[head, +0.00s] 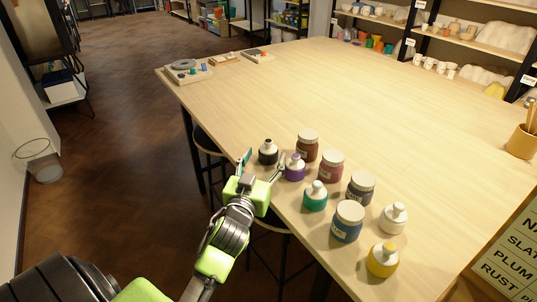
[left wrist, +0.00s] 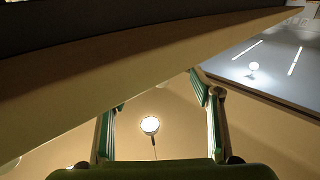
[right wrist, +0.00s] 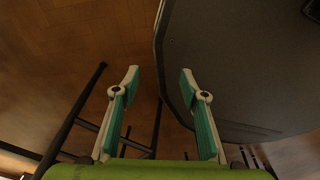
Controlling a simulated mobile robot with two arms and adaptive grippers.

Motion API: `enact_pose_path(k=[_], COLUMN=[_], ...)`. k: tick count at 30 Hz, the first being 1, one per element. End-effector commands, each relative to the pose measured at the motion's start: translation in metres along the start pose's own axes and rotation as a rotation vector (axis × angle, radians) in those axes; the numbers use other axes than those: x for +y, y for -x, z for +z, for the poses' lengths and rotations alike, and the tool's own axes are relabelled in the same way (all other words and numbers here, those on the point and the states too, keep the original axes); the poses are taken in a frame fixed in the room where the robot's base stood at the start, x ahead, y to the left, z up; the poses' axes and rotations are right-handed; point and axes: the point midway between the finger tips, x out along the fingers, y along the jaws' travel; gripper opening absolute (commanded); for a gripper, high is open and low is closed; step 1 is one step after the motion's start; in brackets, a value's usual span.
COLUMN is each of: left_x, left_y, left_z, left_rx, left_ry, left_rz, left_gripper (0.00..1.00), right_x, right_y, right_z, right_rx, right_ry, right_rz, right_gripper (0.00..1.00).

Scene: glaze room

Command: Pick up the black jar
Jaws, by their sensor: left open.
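A purple bottle (head: 295,168) stands close to the right finger. A brown jar (head: 307,147), pink jar (head: 331,166), teal bottle (head: 315,197) and several others stand nearby. The table (head: 330,90) is clear behind them. A stool (head: 205,142) stands beneath its edge.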

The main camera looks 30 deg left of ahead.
Motion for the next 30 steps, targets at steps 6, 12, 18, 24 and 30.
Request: enact_pose_path(k=[6,12,18,24,30], left_x=[-0.001,-0.001,-0.001,-0.001,0.0], left_y=[-0.03,-0.049,-0.051,-0.05,-0.05], left_z=[-0.003,0.0,0.002,0.002,0.0], left_rx=[-0.006,-0.007,-0.009,-0.009,-0.005], left_ry=[-0.006,-0.004,-0.004,-0.004,-0.003], left_rz=[-0.002,-0.002,-0.002,-0.002,-0.001], left_gripper=[0.58,0.58,0.58,0.19,0.09], right_x=[0.003,0.003,0.002,0.001,0.0], right_y=[0.01,0.011,0.011,0.011,0.011], right_z=[-0.018,-0.016,-0.01,-0.007,-0.007], right_rx=[0.026,0.024,0.015,0.009,0.01], right_ry=[0.0,-0.001,-0.001,-0.002,-0.002], right_rz=[0.003,0.003,0.002,0.001,0.0], right_gripper=[0.4,0.4,0.4,0.4,0.4])
